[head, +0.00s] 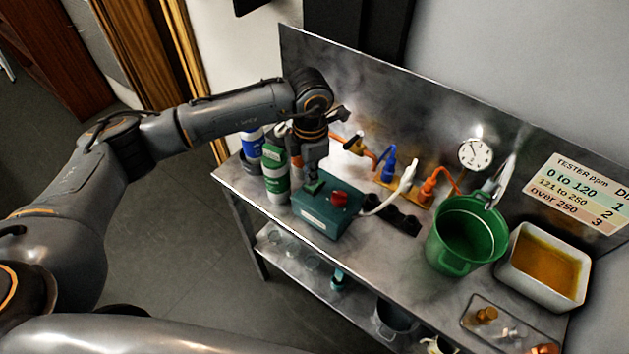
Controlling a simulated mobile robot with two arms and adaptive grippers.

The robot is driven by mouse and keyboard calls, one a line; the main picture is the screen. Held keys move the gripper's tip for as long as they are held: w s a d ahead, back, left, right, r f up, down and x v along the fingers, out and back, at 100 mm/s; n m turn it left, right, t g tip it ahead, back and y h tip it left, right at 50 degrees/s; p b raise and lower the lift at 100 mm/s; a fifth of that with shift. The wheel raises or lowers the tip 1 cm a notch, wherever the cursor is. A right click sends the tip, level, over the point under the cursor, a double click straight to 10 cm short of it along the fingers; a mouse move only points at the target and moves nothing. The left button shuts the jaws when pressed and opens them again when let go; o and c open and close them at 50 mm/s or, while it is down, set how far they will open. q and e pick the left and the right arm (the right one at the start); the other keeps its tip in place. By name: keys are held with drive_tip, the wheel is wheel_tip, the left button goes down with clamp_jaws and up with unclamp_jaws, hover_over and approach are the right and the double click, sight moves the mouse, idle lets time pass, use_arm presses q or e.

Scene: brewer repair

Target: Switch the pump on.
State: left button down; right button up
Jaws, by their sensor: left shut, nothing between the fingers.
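A teal box (321,217), which looks like the pump unit, stands on the metal bench near its left end. A red knob or button (339,198) sits on its top, and a white hose runs from its right side. My left gripper (312,186) points down at the left part of the box top, left of the red knob. It is shut and empty. Whether its tips touch a switch or the box there is too small to tell. My right gripper is not in view.
Bottles, one green and white (275,172), stand left of the box. A green bucket (441,252), a white tub of amber liquid (574,302) and a small tray (470,322) are at the right. Coloured valves (388,167) and a gauge (475,154) are along the metal backboard (350,85).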

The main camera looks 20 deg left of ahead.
use_arm(q)
drive_tip(key=shift+f+b, duration=0.3)
idle(0.6)
drive_tip(key=shift+f+b, duration=0.75)
drive_tip(key=shift+f, duration=0.05)
idle(0.3)
drive_tip(key=shift+s, duration=0.1)
drive_tip(key=shift+r+p, duration=0.5)
drive_tip(key=shift+r, duration=0.35)
drive_tip(key=shift+r+p, duration=1.15)
drive_tip(key=shift+r, duration=1.55)
